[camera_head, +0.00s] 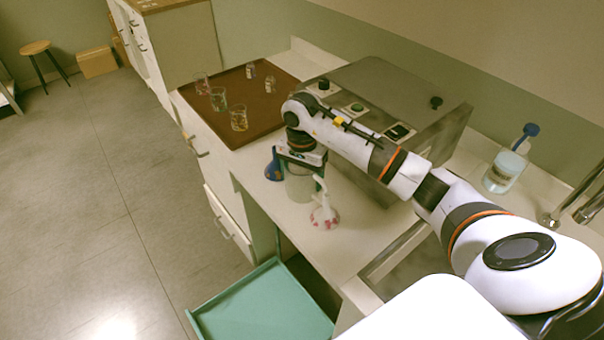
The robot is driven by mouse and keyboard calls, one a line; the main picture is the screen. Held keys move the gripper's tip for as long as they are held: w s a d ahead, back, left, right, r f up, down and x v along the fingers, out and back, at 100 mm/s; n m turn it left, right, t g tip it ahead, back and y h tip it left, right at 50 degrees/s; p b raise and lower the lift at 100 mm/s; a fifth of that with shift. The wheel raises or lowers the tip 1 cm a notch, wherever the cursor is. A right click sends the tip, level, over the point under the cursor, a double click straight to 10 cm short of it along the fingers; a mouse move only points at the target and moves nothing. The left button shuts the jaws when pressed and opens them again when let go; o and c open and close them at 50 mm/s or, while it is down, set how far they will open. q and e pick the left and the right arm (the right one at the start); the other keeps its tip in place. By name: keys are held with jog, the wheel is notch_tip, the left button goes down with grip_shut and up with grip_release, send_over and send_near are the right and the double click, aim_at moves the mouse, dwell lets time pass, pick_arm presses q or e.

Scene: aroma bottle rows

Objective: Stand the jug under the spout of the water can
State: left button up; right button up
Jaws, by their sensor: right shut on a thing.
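My right gripper (301,165) points down over the counter, shut on a clear glass vessel, which looks like the jug (299,188). The jug is upright, with its upper part partly hidden by the gripper. I cannot tell whether its base touches the counter. A clear container with a blue top and pale blue liquid (505,172), which may be the water can, stands on the counter at the right, well apart from the jug. Its spout cannot be made out clearly. My left gripper is not in view.
A dark blue vessel (273,170) is just left of the jug; a white bottle with a pink base (323,214) is close at its right. A grey appliance (385,95) stands behind. Several glasses and small bottles stand on a brown tray (200,112). A sink and tap (553,216) are at right.

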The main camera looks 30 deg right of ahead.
jog(key=shift+f, duration=0.15)
jog(key=o, duration=0.7)
jog(key=shift+c, duration=0.2)
jog(key=o, duration=0.4)
